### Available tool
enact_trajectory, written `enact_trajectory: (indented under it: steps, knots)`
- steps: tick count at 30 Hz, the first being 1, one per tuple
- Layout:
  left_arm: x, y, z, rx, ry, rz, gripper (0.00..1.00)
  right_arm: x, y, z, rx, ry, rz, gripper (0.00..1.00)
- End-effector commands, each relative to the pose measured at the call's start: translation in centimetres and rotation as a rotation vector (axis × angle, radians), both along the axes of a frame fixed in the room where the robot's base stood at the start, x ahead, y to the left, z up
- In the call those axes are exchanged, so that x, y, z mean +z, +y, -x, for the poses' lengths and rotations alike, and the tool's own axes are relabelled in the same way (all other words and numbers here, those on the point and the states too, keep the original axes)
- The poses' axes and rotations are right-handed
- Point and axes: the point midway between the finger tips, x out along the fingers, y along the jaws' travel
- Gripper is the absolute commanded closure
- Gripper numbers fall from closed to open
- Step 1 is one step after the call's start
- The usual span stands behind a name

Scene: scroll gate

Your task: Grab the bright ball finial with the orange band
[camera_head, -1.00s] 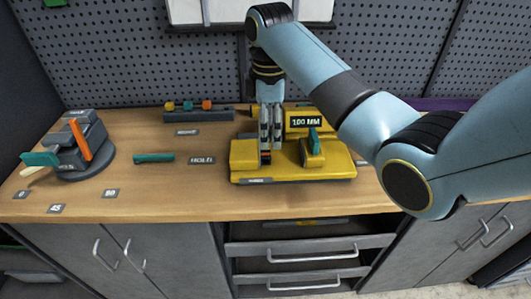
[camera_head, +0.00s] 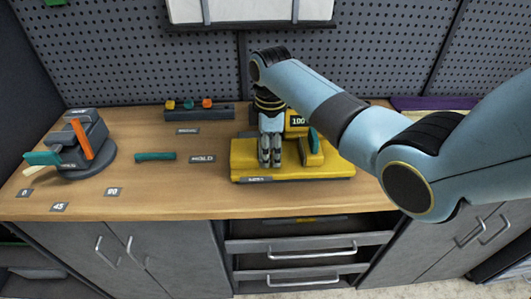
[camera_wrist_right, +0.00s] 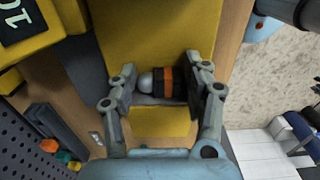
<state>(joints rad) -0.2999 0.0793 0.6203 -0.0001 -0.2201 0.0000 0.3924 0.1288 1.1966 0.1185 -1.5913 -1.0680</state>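The finial (camera_wrist_right: 165,82) lies between my right gripper's fingertips in the right wrist view. It has a light grey ball at one end, a dark body and an orange band. It is over the yellow block of the yellow machine (camera_head: 330,168). My right gripper (camera_head: 271,164) points down at that machine in the head view, and its fingers hide the finial there. In the wrist view the right gripper (camera_wrist_right: 160,88) is open, with its fingers on either side of the finial. Whether a finger touches it is unclear. My left gripper is not in view.
A grey device (camera_head: 85,150) with an orange lever is at left. A teal bar (camera_head: 155,156) lies on the wooden bench (camera_head: 190,195). The bench front is mostly clear.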

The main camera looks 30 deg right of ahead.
Motion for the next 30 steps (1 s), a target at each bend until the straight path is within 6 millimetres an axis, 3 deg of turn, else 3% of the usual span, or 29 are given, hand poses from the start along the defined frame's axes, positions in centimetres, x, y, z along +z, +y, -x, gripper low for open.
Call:
enact_trajectory:
  steps: [1,10,20,30]
  knots:
    - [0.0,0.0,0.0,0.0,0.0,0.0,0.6,0.0,0.0,0.0,0.0,0.0,0.0,0.6]
    - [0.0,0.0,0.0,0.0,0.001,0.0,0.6,0.0,0.0,0.0,0.0,-0.001,-0.001,0.98]
    - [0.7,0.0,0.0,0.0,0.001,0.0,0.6,0.6,0.0,0.0,0.0,-0.001,-0.001,0.98]
    - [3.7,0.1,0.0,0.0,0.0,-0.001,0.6,4.7,0.0,0.5,0.0,-0.002,0.0,0.98]
